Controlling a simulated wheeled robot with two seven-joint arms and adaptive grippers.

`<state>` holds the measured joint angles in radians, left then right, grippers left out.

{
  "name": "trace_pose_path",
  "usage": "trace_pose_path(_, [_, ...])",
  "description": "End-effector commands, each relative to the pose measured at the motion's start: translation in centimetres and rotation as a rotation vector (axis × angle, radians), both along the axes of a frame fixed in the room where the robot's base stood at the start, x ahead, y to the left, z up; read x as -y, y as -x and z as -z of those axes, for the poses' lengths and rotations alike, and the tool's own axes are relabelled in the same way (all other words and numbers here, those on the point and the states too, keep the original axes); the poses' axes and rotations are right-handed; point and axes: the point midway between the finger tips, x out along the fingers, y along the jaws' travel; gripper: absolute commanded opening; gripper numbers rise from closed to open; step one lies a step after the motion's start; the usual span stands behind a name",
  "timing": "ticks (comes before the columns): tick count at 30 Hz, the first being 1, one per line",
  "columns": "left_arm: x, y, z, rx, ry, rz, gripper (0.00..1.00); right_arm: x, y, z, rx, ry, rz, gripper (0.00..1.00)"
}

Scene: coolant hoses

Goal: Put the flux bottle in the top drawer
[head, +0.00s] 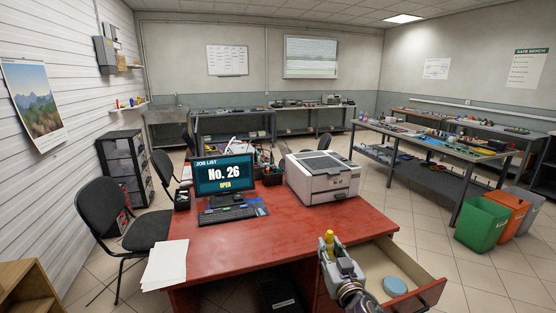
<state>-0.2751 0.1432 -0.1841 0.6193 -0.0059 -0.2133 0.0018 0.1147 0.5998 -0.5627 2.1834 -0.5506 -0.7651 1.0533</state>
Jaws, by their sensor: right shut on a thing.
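My right gripper (328,247) is at the front right of the red desk, beside the left part of the open top drawer. It is shut on a small yellow-topped thing, which looks like the flux bottle (329,236). The lower part of the bottle is hidden by the fingers. The top drawer (425,291) is pulled out from the desk's right side. A round blue thing (394,286) lies inside it near the front. The rest of the visible drawer floor is bare. My left gripper does not show.
The red desk (240,256) carries a monitor (224,175), a keyboard (232,213), a white printer (322,178) and paper sheets (165,265). A black chair (110,220) stands at the left. Green (483,222), orange and grey bins stand at the right. The desk's front middle is clear.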

Motion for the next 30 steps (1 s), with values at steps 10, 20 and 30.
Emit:
trace_pose_path(10, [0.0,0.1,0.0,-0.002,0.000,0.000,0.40,4.9,0.9,3.8,-0.004,0.001,0.084,0.00])
trace_pose_path(20, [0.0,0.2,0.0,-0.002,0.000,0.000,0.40,7.0,3.0,8.5,-0.004,0.000,0.119,0.00])
trace_pose_path(30, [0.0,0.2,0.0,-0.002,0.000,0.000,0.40,7.0,5.1,12.0,-0.001,-0.001,0.118,0.00])
